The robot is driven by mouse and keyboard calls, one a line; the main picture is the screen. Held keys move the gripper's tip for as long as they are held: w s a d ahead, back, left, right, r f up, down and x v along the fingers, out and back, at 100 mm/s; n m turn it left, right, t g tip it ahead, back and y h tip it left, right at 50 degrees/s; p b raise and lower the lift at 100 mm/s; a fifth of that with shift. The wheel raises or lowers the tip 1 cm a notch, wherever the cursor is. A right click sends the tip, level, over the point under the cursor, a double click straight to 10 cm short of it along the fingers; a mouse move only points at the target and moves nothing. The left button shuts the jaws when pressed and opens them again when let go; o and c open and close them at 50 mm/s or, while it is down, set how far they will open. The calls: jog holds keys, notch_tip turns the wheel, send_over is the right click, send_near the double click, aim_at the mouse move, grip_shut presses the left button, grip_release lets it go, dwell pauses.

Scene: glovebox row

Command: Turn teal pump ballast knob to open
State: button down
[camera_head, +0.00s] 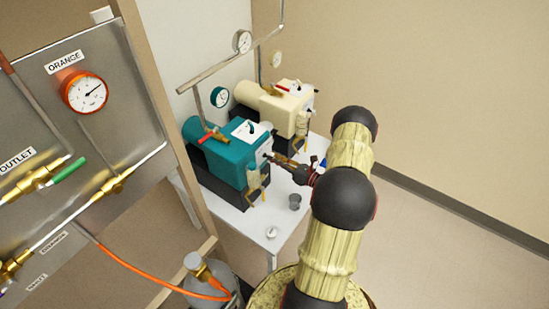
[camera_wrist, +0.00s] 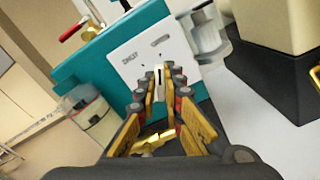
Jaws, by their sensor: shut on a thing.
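My gripper (camera_wrist: 161,78) is shut on the ballast knob (camera_wrist: 159,72), a small pale piece between the fingertips at the plate's lower part. The fingers hide much of the knob, so its angle is unclear. In the head view, my gripper (camera_head: 277,158) is at the pump's right end, and the knob is hidden there.
The cream pump (camera_head: 270,105) stands close behind the teal one. A small grey cup (camera_head: 295,201) is on the bench (camera_head: 235,215) near my arm. A metal panel (camera_head: 85,120) with an orange gauge (camera_head: 86,92) is at left. Open floor lies at right.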

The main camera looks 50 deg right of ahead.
jog(key=shift+m, duration=0.4)
jog(key=c, duration=2)
grip_release()
jog(key=shift+o, duration=0.4)
jog(key=s+d, duration=0.1)
jog(key=s, duration=1.1)
